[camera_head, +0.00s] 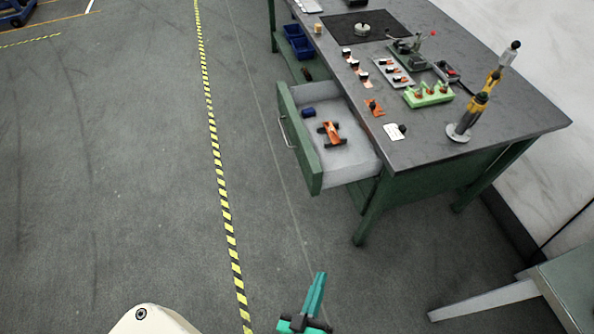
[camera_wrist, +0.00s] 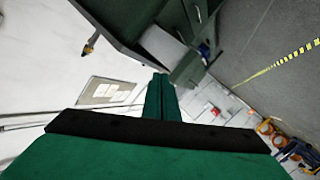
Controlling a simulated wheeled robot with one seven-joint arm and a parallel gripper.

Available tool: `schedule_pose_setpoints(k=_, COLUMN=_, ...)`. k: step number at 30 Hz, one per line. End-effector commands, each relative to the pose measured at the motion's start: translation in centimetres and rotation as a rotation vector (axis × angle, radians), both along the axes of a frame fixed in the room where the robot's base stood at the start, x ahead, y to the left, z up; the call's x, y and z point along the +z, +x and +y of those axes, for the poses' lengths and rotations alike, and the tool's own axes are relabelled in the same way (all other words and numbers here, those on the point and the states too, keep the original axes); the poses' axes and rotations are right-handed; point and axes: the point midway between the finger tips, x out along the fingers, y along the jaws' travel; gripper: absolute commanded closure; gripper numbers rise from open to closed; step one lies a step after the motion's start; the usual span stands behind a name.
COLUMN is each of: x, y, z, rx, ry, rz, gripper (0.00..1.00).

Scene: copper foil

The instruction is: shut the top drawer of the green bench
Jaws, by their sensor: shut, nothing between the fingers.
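The green bench (camera_head: 440,120) has a dark grey top and stands at the upper right in the head view. Its top drawer (camera_head: 347,163) is pulled far out to the left, with a green front (camera_head: 300,140) and a metal bar handle (camera_head: 286,128). An orange and black item (camera_head: 330,133) and a small blue item (camera_head: 309,113) lie inside. My gripper (camera_head: 317,285) is shut and empty, in front of the drawer and below it in the picture, not touching it. In the wrist view my gripper (camera_wrist: 160,85) points toward the open drawer (camera_wrist: 165,45).
The bench top carries small parts, a light green block (camera_head: 428,95) and a yellow and black upright tool (camera_head: 480,100). Blue bins (camera_head: 298,42) sit under its far end. Another table (camera_head: 565,290) is at the lower right. The floor left of the drawer is clear, with striped tape (camera_head: 222,190).

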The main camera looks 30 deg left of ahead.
Motion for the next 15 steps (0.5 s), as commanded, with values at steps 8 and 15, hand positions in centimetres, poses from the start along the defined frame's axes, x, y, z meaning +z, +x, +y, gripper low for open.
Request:
schedule_pose_setpoints(k=8, x=-4.1, y=8.9, z=8.0, rx=0.207, ry=-0.375, rz=-0.186, gripper=1.00)
schedule_pose_setpoints(k=15, x=-5.4, y=15.6, z=16.5, rx=0.358, ry=-0.681, rz=-0.377, gripper=1.00)
